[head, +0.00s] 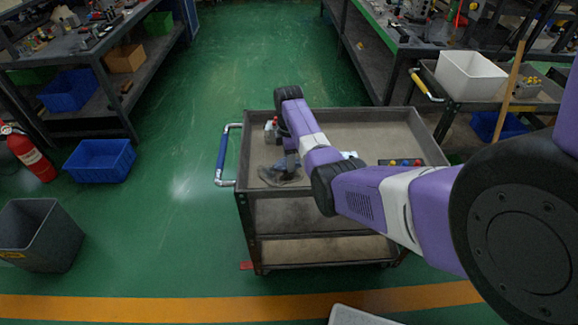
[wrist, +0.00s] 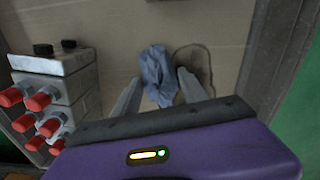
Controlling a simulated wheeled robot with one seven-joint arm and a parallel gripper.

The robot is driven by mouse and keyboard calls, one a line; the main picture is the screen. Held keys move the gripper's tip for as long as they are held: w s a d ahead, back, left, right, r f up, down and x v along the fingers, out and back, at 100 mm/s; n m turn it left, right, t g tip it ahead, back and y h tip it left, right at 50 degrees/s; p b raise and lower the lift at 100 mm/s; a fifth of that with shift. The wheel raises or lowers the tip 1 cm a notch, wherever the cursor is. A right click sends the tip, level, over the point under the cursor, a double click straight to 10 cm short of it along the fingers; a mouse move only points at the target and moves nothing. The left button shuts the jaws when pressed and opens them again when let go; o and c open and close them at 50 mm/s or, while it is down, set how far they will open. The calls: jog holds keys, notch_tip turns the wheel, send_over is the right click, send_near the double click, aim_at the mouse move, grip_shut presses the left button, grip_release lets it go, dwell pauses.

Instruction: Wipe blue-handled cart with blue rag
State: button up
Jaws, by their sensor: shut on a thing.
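The blue-handled cart (head: 370,134) stands in the middle of the head view, with its blue handle (head: 222,152) on the left side. My gripper (head: 286,172) is low over the left part of the cart's top tray. The blue rag (wrist: 158,74) is bunched between my fingertips in the wrist view (wrist: 160,92), and my gripper is shut on it. The rag also shows as a grey-blue heap on the tray in the head view (head: 280,177). The arm and gripper hide part of the tray.
Coloured parts (head: 405,163) lie at the tray's right. A dark-edged patch (wrist: 196,62) marks the tray near the rag. Green floor is clear left of the cart.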

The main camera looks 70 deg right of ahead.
aim_at(283, 167)
jog(key=shift+w+d+f+b, duration=0.1)
jog(key=shift+w+d+b, duration=0.1)
jog(key=shift+d+b, duration=0.25)
jog(key=shift+w+d+f+b, duration=0.1)
jog(key=shift+w+d+b, duration=0.1)
jog(key=shift+d+b, duration=0.25)
jog(key=shift+w+d+r, duration=0.1)
jog(key=shift+d+r, duration=0.1)
jog(key=shift+w+a+f+b, duration=0.1)
jog(key=shift+w+a+b, duration=0.3)
jog(key=shift+w, duration=0.45)
jog(key=shift+s+a+p, duration=0.2)
jog(key=shift+a+p, duration=0.3)
jog(key=shift+p, duration=0.5)
jog(key=a+p, duration=0.1)
jog(key=p, duration=0.1)
jog(key=s+a+p, duration=0.1)
jog(key=shift+a+p, duration=0.25)
jog(key=shift+p, duration=0.15)
jog(key=shift+s+a, duration=0.1)
jog(key=shift+a, duration=0.1)
jog(key=shift+s+a+r+p, duration=0.1)
jog(key=shift+a+r+p, duration=0.15)
jog(key=shift+p, duration=0.4)
jog(key=a+p, duration=0.1)
jog(key=s+a+p, duration=0.1)
jog(key=shift+p, duration=0.4)
jog(key=shift+s+a+f+p, duration=0.1)
jog(key=shift+s+a+p, duration=0.05)
jog(key=shift+a+p, duration=0.45)
